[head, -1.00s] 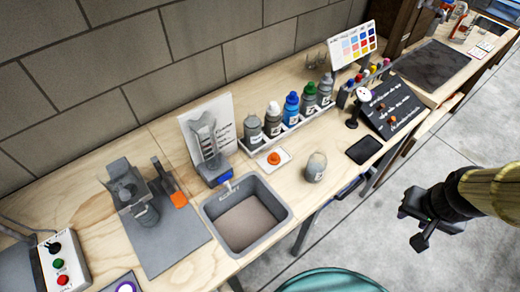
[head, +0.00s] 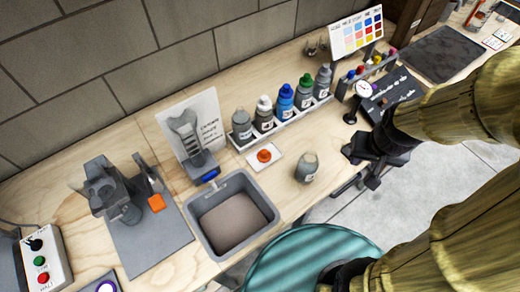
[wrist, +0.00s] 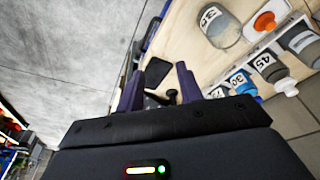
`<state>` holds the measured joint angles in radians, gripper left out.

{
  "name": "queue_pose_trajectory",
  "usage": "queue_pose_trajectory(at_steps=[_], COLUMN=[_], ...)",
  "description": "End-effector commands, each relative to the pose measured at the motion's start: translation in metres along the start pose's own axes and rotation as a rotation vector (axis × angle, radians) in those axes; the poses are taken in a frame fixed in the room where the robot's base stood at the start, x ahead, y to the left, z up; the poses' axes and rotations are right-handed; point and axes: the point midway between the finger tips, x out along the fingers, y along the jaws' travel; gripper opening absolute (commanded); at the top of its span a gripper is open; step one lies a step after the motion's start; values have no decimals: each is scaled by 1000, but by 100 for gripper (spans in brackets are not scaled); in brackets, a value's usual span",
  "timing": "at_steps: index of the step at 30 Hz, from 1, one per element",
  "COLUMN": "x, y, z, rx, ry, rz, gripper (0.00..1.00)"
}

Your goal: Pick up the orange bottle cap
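The orange bottle cap (head: 264,155) lies on a small white card (head: 275,163) on the wooden bench, right of the grey bin. It also shows at the top right of the wrist view (wrist: 265,22). My gripper (head: 365,178) is at the bench's front edge, to the right of the cap and well apart from it. In the wrist view my gripper (wrist: 158,90) has its two dark fingers spread, with nothing held between them. A capless grey bottle (head: 306,168) stands between the cap and my gripper.
A row of capped bottles (head: 285,103) stands in a white rack behind the cap. The grey bin (head: 233,215) is left of it. A small gauge (head: 362,91) and dark sign stand near my arm. A teal round stool (head: 305,262) is in front.

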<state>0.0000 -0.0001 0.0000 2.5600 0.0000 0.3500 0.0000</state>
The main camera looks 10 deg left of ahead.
Motion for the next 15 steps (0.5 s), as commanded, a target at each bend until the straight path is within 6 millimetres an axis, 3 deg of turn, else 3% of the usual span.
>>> queue_pose_trajectory(at_steps=[5, 8, 10, 15], x=[0, 0, 0, 2], y=[0, 0, -2, -25], z=[0, 0, -2, -16], rx=[0, -4, -34, -296], ry=[0, 0, -4, -33], rz=[0, 0, -1, -11], gripper=[36, 47, 47, 47])
